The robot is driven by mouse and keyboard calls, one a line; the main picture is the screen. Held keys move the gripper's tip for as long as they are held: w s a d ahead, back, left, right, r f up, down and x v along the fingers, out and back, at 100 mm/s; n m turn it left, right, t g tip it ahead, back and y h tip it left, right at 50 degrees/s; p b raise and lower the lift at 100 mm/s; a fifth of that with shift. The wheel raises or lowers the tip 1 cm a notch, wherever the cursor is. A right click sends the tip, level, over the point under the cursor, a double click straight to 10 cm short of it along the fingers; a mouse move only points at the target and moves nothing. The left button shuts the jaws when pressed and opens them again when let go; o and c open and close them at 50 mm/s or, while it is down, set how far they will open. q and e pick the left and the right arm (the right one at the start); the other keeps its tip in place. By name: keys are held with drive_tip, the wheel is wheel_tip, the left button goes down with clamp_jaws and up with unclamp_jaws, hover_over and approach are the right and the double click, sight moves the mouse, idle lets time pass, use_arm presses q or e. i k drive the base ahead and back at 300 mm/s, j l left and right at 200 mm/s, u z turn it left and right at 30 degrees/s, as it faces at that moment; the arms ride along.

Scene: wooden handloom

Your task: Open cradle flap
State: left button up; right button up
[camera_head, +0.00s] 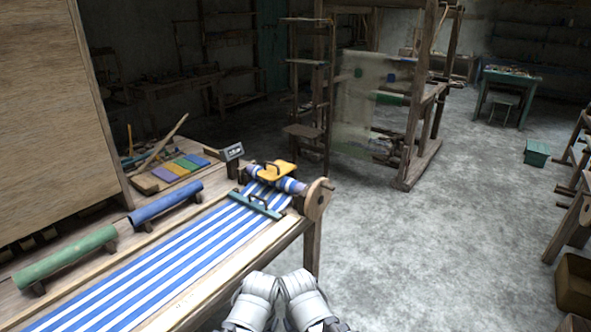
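A yellow flap (277,173) sits over the blue-and-white cloth roll (291,185) at the far right end of the loom table. It looks lowered onto the roll, with a small raised handle on it. A teal bar (250,207) with a dark handle lies across the striped cloth (170,262) just in front of the roll. Two pale grey parts of my arms show side by side at the bottom centre, well short of the flap. No gripper fingers can be made out.
A wooden wheel (317,199) stands at the roll's right end. A small dark display box (232,152) is behind on the left. Green (66,257) and blue (166,208) rolls lie along the table's left side.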

sight(276, 166)
drive_tip(key=i+l, duration=0.15)
drive_tip(key=i, duration=0.3)
drive_tip(key=i+l, duration=0.15)
drive_tip(key=i, duration=0.3)
drive_tip(key=i+l, duration=0.2)
drive_tip(key=i, duration=0.25)
drive_tip(key=z, duration=0.05)
